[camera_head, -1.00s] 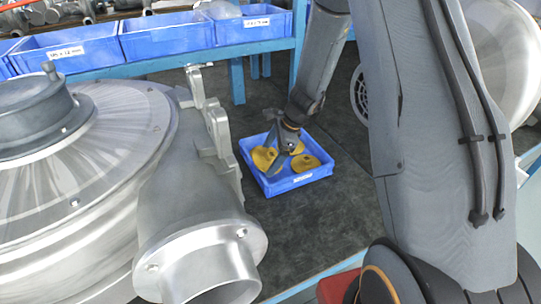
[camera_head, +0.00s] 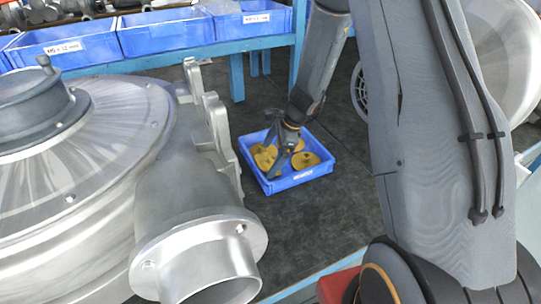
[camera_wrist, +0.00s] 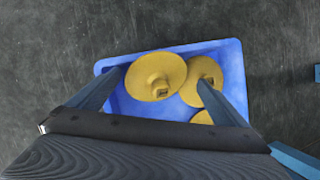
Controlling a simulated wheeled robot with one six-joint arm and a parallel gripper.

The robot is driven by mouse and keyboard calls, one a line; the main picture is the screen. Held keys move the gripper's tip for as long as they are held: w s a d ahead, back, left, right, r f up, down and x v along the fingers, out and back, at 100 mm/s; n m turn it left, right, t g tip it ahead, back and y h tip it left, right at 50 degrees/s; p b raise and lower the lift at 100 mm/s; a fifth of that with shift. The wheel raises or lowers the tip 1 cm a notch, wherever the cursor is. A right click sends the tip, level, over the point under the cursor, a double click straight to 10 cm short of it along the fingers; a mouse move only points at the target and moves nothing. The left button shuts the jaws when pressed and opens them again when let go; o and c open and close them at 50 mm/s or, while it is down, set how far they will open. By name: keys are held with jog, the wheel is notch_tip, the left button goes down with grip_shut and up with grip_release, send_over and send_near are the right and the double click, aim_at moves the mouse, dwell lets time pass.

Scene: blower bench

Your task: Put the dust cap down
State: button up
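Several yellow dust caps lie in a small blue tray (camera_head: 300,178) on the dark floor mat. In the wrist view, one round cap (camera_wrist: 155,72) with a central knob lies between my finger tips. A second cap (camera_wrist: 206,72) is at its right, partly behind my right finger. A third (camera_wrist: 202,117) is mostly hidden by my gripper body. In the head view, one cap (camera_head: 307,159) shows right of my fingers and another (camera_head: 263,157) to the left. My gripper (camera_head: 288,166) points down into the tray. Its fingers are wide apart, with the wrist view (camera_wrist: 160,79) showing no grip on a cap.
A large metal blower housing (camera_head: 110,130) with a flanged outlet (camera_head: 205,250) fills the left. Blue bins (camera_head: 165,35) stand on a blue shelf at the back. Dark floor mat (camera_head: 330,215) around the tray is clear.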

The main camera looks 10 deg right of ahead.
jog(key=shift+s, duration=0.1)
jog(key=shift+r, duration=0.25)
jog(key=b+v, duration=0.1)
jog(key=v, duration=1)
jog(key=s+a+r+n+h, duration=0.1)
jog(key=s+n+h, duration=0.1)
jog(key=s+n, duration=0.7)
jog(key=s+r+n+h, duration=0.1)
jog(key=s+n+h, duration=0.1)
jog(key=s+n, duration=0.8)
jog(key=shift+s+a+r+g, duration=0.35)
jog(key=shift+s+r+g, duration=0.05)
jog(key=shift+s, duration=0.5)
